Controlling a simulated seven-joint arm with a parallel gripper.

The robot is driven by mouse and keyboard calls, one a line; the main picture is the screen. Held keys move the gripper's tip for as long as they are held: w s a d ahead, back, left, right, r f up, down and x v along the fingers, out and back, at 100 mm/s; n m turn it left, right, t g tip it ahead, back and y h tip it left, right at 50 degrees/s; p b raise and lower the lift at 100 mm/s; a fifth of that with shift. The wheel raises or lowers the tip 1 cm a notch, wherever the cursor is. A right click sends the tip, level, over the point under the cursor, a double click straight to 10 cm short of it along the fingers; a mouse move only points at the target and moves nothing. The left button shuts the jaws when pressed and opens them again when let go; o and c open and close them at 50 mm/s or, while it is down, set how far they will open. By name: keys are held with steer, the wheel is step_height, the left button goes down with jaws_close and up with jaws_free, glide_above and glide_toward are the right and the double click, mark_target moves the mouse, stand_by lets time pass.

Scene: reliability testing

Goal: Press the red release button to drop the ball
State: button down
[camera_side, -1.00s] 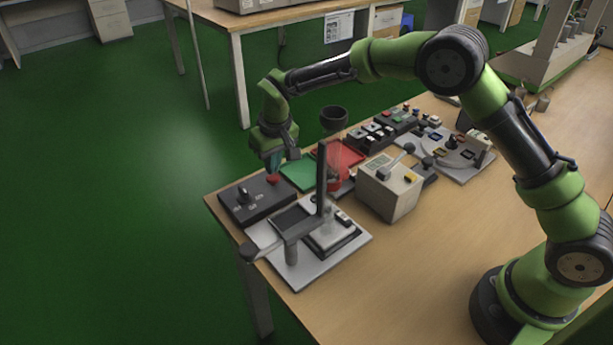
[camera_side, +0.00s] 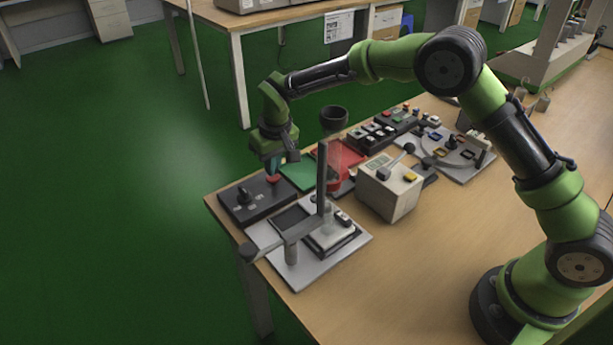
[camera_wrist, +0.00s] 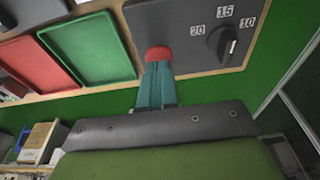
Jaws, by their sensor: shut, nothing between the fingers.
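The red release button (camera_side: 273,179) sits on a dark control box (camera_side: 258,204) at the table's far left corner. In the wrist view the red button (camera_wrist: 158,53) shows just beyond the fingertips, on the box (camera_wrist: 182,45) beside a black knob marked 20, 15, 10. My gripper (camera_side: 272,170) is shut and empty, pointing down over the button. In the wrist view the teal fingers (camera_wrist: 157,72) are together and overlap the button's lower edge; I cannot tell for sure whether they touch it. No ball can be made out.
Green (camera_side: 300,175) and red (camera_side: 347,153) trays lie to the right. A beige box with a lever (camera_side: 389,192) and button panels stand further right. The table's front right is clear.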

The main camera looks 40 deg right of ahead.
steer(key=shift+f, duration=0.75)
stand_by(0.9)
steer(key=shift+r, duration=3.55)
